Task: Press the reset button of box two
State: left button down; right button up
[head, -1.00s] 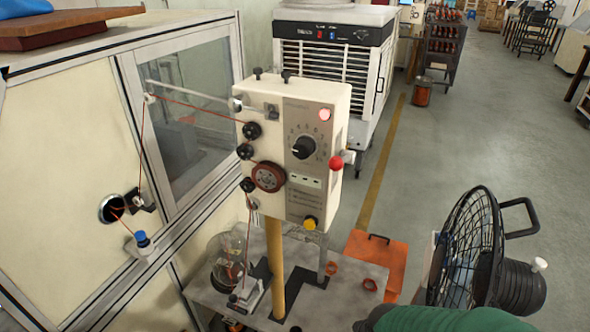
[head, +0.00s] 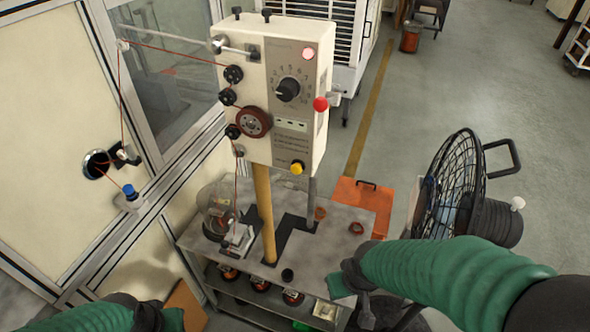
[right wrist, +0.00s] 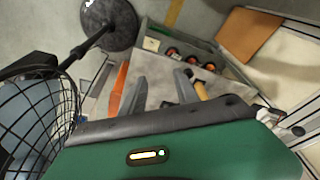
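A cream control box (head: 272,95) stands on a yellow post in the head view. Its grey front has a lit red lamp (head: 307,53), a black dial (head: 288,89) and a yellow button (head: 297,167) low down. A red ball knob (head: 320,104) is on its right side. No box number is readable. My right gripper (right wrist: 160,92) is open and empty in the right wrist view, its fingers apart. In the head view my right arm is below and right of the box, its fingers hard to make out. My left forearm shows at the bottom left; its fingers are not clear.
A grey bench (head: 338,222) under the box holds a glass jar (head: 216,207) and small orange parts. A black fan (head: 455,185) stands close to my right arm. A white cabinet (head: 40,150) fills the left. An orange case (head: 362,199) is behind the bench.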

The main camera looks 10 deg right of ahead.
grip_shut()
dwell(1.4)
